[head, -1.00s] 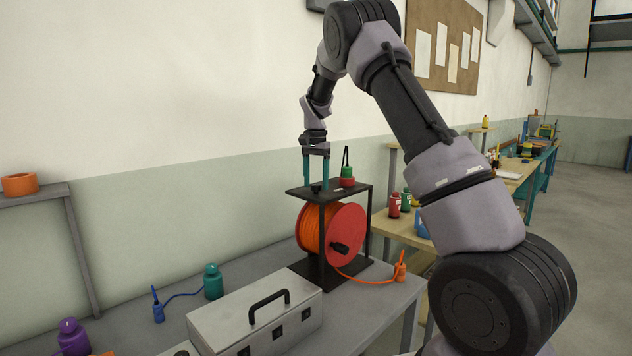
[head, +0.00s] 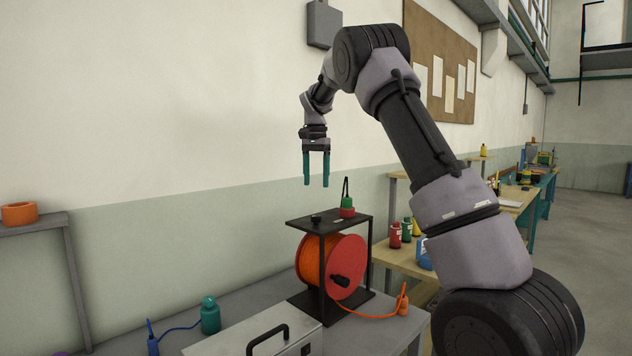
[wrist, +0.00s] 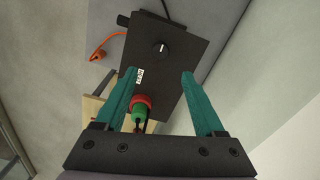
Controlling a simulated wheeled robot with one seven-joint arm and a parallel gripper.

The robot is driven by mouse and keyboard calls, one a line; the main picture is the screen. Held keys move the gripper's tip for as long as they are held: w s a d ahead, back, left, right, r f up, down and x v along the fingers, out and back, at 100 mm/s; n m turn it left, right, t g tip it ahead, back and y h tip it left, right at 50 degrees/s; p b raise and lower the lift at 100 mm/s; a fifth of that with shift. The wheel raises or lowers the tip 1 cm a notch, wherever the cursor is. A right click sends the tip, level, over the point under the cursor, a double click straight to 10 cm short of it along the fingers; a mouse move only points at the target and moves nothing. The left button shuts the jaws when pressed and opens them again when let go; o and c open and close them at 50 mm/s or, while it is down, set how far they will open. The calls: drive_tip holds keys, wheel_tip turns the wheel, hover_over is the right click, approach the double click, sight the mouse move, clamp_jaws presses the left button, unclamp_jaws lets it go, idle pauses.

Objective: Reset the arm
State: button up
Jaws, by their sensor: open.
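My gripper (head: 316,183) is open and empty, its teal fingers pointing down. It hangs in the air above the black frame (head: 328,224) that holds an orange cable reel with red flanges (head: 348,262). In the wrist view, the top plate (wrist: 177,62) lies below the fingers (wrist: 159,76), with clear space between.
A grey case with a black handle (head: 267,338) stands on the grey table. A teal bottle (head: 210,316) and a blue plug (head: 152,338) joined by a cord are to its left. An orange ring (head: 19,213) rests on a shelf at left.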

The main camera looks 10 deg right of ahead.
drive_tip(key=s+d+r+n+t+y, duration=0.1)
drive_tip(key=s+d+r+t, duration=0.15)
drive_tip(key=s+r, duration=0.45)
drive_tip(key=s+d+r+n+t+y, duration=0.1)
drive_tip(key=s+d+r, duration=0.2)
drive_tip(key=s, duration=0.8)
drive_tip(key=s+f+n+t, duration=0.1)
drive_tip(key=s+f+t, duration=0.1)
drive_tip(key=s, duration=0.8)
drive_tip(key=s+f+n+t, duration=0.1)
drive_tip(key=s+f, duration=0.1)
drive_tip(key=s, duration=0.9)
drive_tip(key=shift+d+f+t, duration=0.15)
drive_tip(key=shift+f+t, duration=0.15)
drive_tip(key=shift+t, duration=0.05)
